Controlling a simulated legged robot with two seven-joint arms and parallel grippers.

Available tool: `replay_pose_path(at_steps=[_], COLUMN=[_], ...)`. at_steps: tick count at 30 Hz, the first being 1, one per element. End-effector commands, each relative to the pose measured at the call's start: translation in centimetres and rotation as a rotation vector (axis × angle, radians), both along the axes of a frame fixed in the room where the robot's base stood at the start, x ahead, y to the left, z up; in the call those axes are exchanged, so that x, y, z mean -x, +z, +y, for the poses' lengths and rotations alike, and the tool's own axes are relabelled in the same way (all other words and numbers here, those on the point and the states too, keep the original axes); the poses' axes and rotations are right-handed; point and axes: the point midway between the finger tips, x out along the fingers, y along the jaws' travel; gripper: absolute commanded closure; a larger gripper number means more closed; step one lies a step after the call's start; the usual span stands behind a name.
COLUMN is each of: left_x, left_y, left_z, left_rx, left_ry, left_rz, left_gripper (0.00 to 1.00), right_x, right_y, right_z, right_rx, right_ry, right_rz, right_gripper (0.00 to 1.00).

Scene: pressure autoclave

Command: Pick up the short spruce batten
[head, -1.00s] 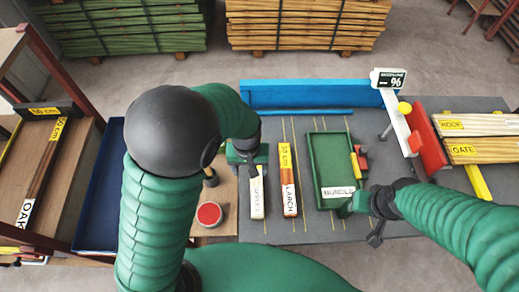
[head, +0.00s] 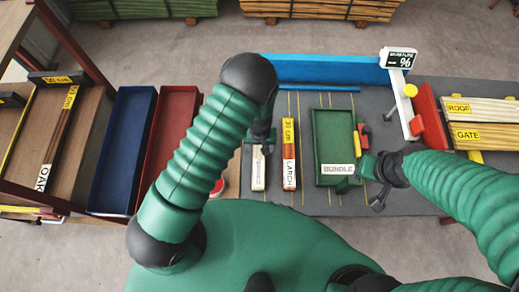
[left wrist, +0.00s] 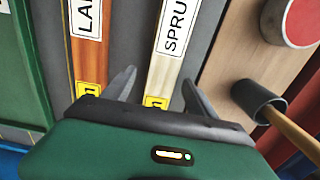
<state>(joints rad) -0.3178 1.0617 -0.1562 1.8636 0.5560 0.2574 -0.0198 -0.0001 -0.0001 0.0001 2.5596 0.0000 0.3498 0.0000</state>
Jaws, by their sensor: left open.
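The short spruce batten (head: 257,172), pale with a white label reading SPRU in the left wrist view (left wrist: 175,30), lies on the grey bench. My left gripper (head: 262,146) is over its far end. In the left wrist view the left gripper (left wrist: 158,78) is open, one finger on each side of the batten near its yellow tag. I cannot tell how far above the bench the fingertips are. My right gripper (head: 364,168) is at the green bundle tray's near right corner; its jaws are unclear.
The larch batten (head: 289,178) lies just right of the spruce one. The green tray (head: 318,175) is farther right. A round red-topped object (left wrist: 290,20) and a wooden-handled tool (left wrist: 290,130) are beside the spruce batten. Blue (head: 108,202) and red bins stand left.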

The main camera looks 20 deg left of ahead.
Motion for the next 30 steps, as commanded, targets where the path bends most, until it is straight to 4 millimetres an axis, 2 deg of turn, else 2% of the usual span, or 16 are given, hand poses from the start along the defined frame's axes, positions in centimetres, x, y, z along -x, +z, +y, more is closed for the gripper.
replay_pose_path(at_steps=[3, 10, 25, 30], left_x=[-0.01, -0.17, -0.12, -0.14], left_y=[-1.41, -1.69, -1.58, -1.57], left_z=[0.21, 0.34, 0.14, 0.17], left_rx=[0.001, 0.003, 0.001, 0.001], left_ry=[0.000, 0.000, 0.000, 0.000], left_rz=[0.002, 0.001, 0.001, 0.001], left_gripper=[0.34, 0.35, 1.00, 1.00], right_x=[0.03, 0.03, 0.03, 0.03], right_y=[0.32, 0.23, 0.24, 0.24], right_z=[-0.01, -0.01, -0.01, -0.01], right_rx=[0.000, 0.000, 0.000, 0.000], right_ry=[-0.001, 0.000, 0.000, 0.000], right_rz=[0.001, 0.001, 0.001, 0.001], right_gripper=[0.64, 0.64, 0.64, 0.64])
